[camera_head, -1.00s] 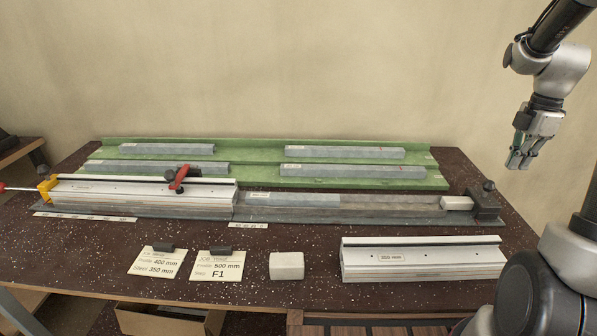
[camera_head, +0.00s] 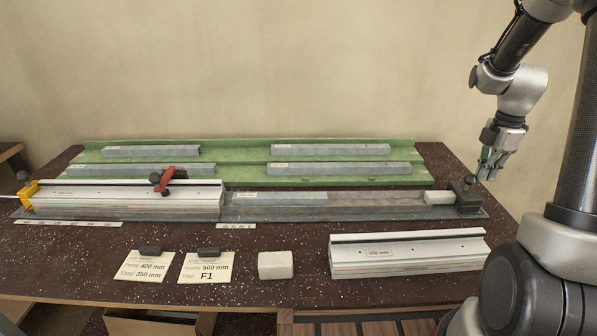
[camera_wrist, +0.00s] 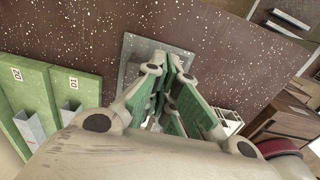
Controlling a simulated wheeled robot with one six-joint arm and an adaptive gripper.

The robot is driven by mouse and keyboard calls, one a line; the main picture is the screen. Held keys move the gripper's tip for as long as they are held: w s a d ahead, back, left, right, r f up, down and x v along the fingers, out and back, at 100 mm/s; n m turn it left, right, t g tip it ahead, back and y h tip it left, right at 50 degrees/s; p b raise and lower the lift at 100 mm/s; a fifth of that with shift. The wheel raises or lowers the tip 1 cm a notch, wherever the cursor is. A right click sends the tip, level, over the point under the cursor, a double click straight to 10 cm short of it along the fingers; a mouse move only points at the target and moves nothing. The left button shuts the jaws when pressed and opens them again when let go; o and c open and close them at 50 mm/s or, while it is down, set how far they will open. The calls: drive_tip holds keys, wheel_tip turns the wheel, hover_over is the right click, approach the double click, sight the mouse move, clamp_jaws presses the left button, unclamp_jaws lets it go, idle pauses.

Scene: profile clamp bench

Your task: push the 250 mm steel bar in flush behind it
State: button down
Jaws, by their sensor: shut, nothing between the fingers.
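A grey steel bar (camera_head: 280,199) lies in the long fixture rail (camera_head: 375,214), its left end close to the right end of the clamped white profile (camera_head: 125,196); any gap is too small to tell. Its length label is unreadable. A pale block (camera_head: 438,197) sits at the rail's right end beside a dark end stop (camera_head: 468,197) with a knob. My gripper (camera_head: 487,175) is shut and empty, above and slightly right of the end stop. In the wrist view its fingers (camera_wrist: 172,62) point down over the grey end plate (camera_wrist: 135,50).
Green racks (camera_head: 240,180) behind hold several grey bars. A red-handled clamp (camera_head: 166,178) stands over the clamped profile. In front lie two cards (camera_head: 206,268), a pale block (camera_head: 275,265) and a loose white profile (camera_head: 410,253). Dark bench between them is free.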

hover_over(280, 195)
drive_tip(key=shift+d, duration=0.3)
idle(4.9)
drive_tip(key=shift+a, duration=0.35)
